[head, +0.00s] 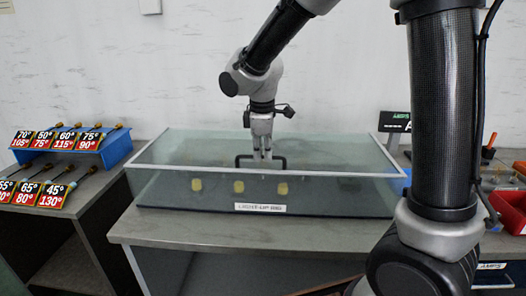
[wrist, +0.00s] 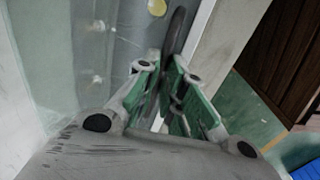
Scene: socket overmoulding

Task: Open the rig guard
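The rig guard (head: 165,187) is a clear, greenish box with a pale top rim, lying closed over the rig on the grey bench. A dark handle (head: 284,160) stands on the guard, and it also shows in the wrist view (wrist: 180,28). My gripper (head: 262,157) points down at the middle of the handle. In the wrist view my gripper (wrist: 165,72) has its green-padded fingers close on both sides of the handle bar, with almost no gap. The label "LIGHT-UP RIG" (head: 260,208) sits on the front edge.
Several yellow pieces (head: 239,187) show through the guard. A blue rack (head: 117,149) with angle-marked cards stands at the left. A dark sign (head: 394,122) and a red bin (head: 510,211) are at the right. The wall is close behind the bench.

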